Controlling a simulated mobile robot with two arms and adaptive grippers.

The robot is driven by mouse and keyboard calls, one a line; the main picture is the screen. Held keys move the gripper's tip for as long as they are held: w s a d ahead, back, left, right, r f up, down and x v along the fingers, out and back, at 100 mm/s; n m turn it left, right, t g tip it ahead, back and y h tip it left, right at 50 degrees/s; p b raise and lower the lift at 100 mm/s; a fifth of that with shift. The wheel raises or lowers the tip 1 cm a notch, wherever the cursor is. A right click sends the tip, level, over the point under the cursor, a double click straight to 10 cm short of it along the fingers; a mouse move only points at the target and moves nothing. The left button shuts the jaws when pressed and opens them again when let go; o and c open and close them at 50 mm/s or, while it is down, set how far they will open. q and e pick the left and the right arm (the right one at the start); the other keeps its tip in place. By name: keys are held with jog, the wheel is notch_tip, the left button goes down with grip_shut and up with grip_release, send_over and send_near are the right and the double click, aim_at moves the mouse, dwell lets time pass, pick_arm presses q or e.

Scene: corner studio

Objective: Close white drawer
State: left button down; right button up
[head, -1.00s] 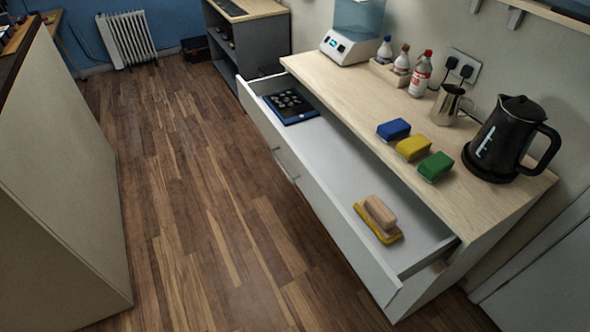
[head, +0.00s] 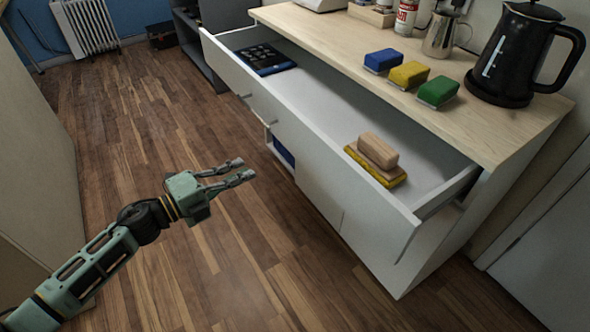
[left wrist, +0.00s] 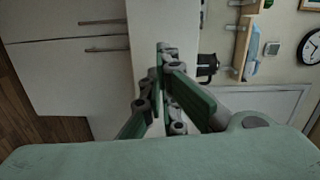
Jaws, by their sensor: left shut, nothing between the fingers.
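The white drawer (head: 408,205) at the top of the cabinet is pulled well out. A dark blue tray-like item (head: 265,60) lies at its far end, and a wooden-backed brush on a yellow base (head: 376,160) lies at its near end. My left gripper (head: 240,171) is shut and empty, over the floor to the left of the drawer front and apart from it. In the left wrist view its fingers (left wrist: 163,95) show in the middle, with white cabinet fronts and handles at the left. My right gripper is out of view.
The wooden countertop (head: 440,115) holds blue, yellow and green sponges (head: 409,74), a metal jug (head: 441,34) and a black kettle (head: 516,55). A gap below the drawer shows something blue (head: 283,152). The wooden floor (head: 150,130) left of the cabinet is clear.

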pick_arm(q)
jog(key=s+d+r+m+g, duration=0.1)
jog(key=d+m, duration=0.1)
send_near(305, 146)
jog(key=shift+h, duration=0.4)
jog(key=x, duration=0.6)
jog(key=shift+w+d+f, duration=0.2)
jog(key=shift+w+f, duration=0.05)
jog(key=shift+f, duration=0.1)
jog(key=shift+w+d, duration=0.15)
